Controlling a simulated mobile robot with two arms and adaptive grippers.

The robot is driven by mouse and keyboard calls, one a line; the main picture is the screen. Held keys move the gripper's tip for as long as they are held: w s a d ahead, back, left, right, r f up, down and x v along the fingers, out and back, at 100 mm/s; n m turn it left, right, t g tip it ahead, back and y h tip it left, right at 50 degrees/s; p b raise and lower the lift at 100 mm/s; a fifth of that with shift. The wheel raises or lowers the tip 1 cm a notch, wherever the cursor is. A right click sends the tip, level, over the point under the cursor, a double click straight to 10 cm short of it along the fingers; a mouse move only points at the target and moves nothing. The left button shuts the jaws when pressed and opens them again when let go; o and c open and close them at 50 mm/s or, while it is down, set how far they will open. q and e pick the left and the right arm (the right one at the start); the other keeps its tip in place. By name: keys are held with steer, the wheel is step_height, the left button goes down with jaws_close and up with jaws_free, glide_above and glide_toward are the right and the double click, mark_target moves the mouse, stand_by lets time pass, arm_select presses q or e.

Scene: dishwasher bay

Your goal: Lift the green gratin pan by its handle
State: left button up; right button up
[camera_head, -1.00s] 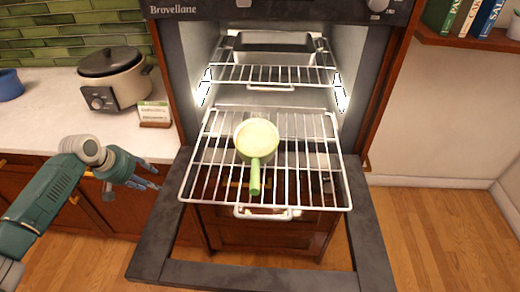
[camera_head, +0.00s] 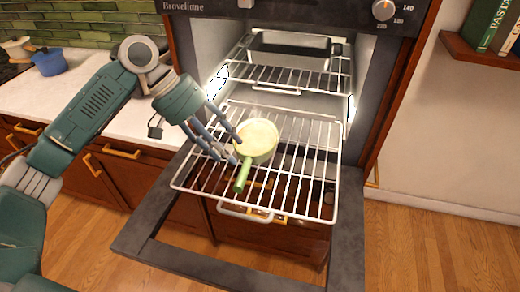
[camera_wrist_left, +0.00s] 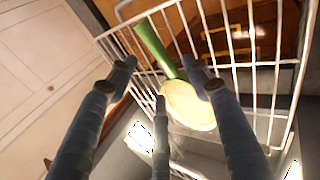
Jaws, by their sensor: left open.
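The green gratin pan (camera_head: 258,138) sits on the pulled-out lower oven rack, with pale contents. Its green handle (camera_head: 243,175) points toward the front of the rack. My left gripper (camera_head: 233,150) is open, with its fingers just left of the pan, close to where the handle meets the bowl. In the left wrist view the pan (camera_wrist_left: 188,106) and its green handle (camera_wrist_left: 158,48) show between and beyond the open fingers (camera_wrist_left: 162,85). I cannot tell whether a finger touches the pan. My right gripper is out of view.
The lower wire rack (camera_head: 300,193) reaches out over the open oven door (camera_head: 180,262). An upper rack (camera_head: 290,80) holds a dark rectangular tray (camera_head: 290,46). A blue pot (camera_head: 49,62) stands on the counter at left. A shelf with books (camera_head: 490,22) is at right.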

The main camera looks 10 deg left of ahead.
mark_target(245, 169)
arm_select(q)
steer(key=shift+d+f, duration=0.1)
steer(key=shift+f, duration=0.85)
steer(key=shift+d+f, duration=0.2)
steer(key=d+f+p, duration=0.2)
steer(key=d+f, duration=0.1)
steer(key=shift+s+d, duration=0.2)
steer(key=shift+d, duration=0.05)
steer(key=shift+d+f, duration=0.1)
steer(key=shift+f, duration=0.4)
jaws_close()
steer(key=shift+w+r, duration=0.15)
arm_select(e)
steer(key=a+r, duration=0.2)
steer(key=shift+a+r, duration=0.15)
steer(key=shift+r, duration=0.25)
